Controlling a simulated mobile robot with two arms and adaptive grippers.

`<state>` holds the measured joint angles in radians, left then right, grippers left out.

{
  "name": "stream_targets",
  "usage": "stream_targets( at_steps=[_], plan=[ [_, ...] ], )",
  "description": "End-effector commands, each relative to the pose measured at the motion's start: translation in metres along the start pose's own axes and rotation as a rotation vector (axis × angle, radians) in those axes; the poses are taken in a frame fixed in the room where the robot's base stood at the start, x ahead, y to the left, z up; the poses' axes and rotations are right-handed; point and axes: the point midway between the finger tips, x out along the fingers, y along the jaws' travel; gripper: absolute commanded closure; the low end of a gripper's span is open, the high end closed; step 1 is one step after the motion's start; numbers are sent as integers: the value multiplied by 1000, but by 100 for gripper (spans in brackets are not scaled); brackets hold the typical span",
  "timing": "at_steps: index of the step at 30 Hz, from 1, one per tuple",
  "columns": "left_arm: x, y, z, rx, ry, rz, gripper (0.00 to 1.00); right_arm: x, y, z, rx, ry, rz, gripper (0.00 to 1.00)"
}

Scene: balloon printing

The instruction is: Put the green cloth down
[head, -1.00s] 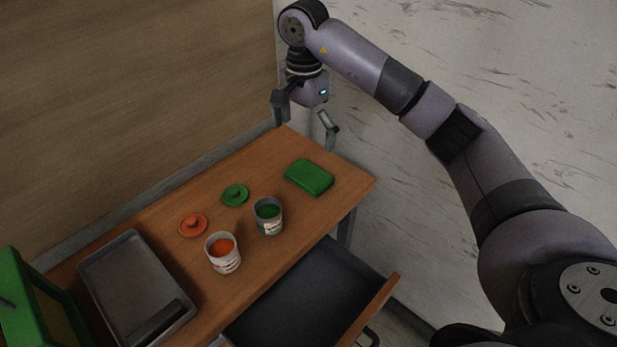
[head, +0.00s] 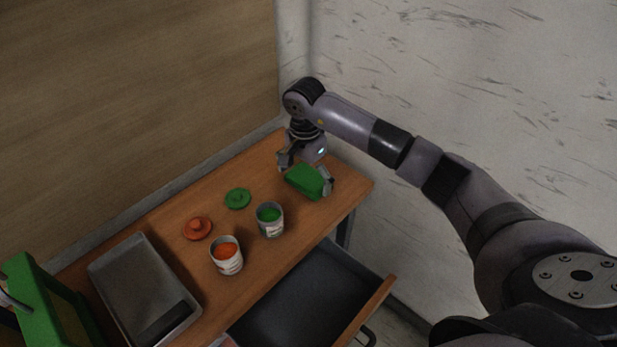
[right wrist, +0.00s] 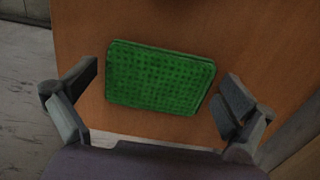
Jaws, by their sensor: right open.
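The green cloth (head: 308,182), a folded pad, lies on the wooden table near its far right corner. In the right wrist view the cloth (right wrist: 160,78) lies flat between the two spread fingers, with a gap on each side. My right gripper (head: 306,172) is open and low over the cloth, pointing down; in the head view it hides part of the cloth's far edge. The right gripper (right wrist: 158,100) holds nothing. My left gripper is not in view.
An open green paint can (head: 270,220) and an open orange paint can (head: 227,256) stand left of the cloth. Their lids, green (head: 238,199) and orange (head: 197,228), lie behind them. A grey tray (head: 120,262) is at left. A drawer (head: 388,290) stands open below the table.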

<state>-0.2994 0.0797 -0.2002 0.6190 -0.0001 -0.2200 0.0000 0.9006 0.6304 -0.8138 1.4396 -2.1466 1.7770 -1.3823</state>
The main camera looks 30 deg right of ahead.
Motion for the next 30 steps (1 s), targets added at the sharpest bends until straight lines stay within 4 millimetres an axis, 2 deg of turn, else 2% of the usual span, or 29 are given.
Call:
stream_targets(
  at_steps=[5,21,30],
  plan=[
    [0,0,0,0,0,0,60,0,0,0,0,0,-1,1],
    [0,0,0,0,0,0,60,-1,0,0,0,0,-1,36],
    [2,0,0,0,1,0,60,-7,-1,-1,1,1,-3,36]
  ],
)
